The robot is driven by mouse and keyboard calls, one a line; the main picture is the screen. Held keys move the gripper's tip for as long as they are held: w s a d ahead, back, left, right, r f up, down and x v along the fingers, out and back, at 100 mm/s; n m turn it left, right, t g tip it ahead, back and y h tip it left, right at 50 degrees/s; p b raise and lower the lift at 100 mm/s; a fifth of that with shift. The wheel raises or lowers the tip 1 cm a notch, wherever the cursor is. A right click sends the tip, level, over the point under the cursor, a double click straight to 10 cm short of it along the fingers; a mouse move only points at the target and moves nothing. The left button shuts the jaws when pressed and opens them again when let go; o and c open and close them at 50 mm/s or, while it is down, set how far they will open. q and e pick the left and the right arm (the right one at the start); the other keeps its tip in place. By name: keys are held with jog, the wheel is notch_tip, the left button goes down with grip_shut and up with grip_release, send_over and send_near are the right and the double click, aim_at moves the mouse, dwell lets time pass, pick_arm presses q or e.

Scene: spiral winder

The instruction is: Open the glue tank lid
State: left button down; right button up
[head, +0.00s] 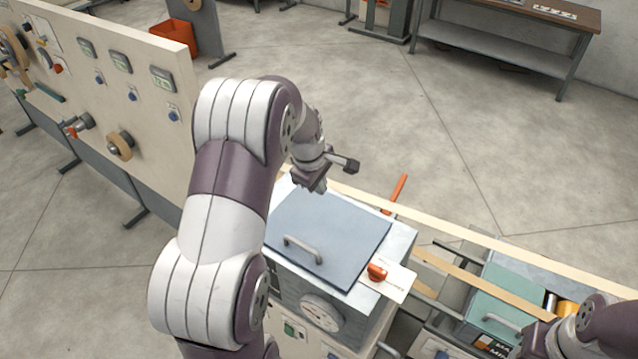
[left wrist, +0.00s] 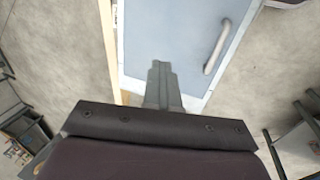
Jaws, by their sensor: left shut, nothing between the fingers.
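The glue tank is a grey metal box with a flat blue-grey lid (head: 335,225), which lies closed on its top in the head view. A pale bar handle (head: 303,250) stands on the lid near its front edge. The lid (left wrist: 193,40) and handle (left wrist: 217,48) also show in the left wrist view. My left gripper (head: 321,188) is over the lid's back edge, apart from the handle. In the left wrist view its fingers (left wrist: 160,68) are together and empty. My right gripper (head: 532,343) is partly seen at the lower right; its fingertips are not clear.
A red knob (head: 376,272) on a pale plate sits at the tank's right, and an orange lever (head: 396,194) rises behind it. A long pale strip (head: 480,240) runs past the back. A teal-lidded unit (head: 500,305) stands right. A control panel (head: 120,85) stands left.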

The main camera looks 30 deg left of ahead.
pick_arm(q)
jog(key=c, duration=1.1)
grip_release()
jog(key=b+v, duration=0.3)
jog(key=v, duration=0.9)
jog(key=shift+s+r, duration=0.1)
jog(key=shift+r, duration=0.25)
jog(key=shift+a, duration=0.1)
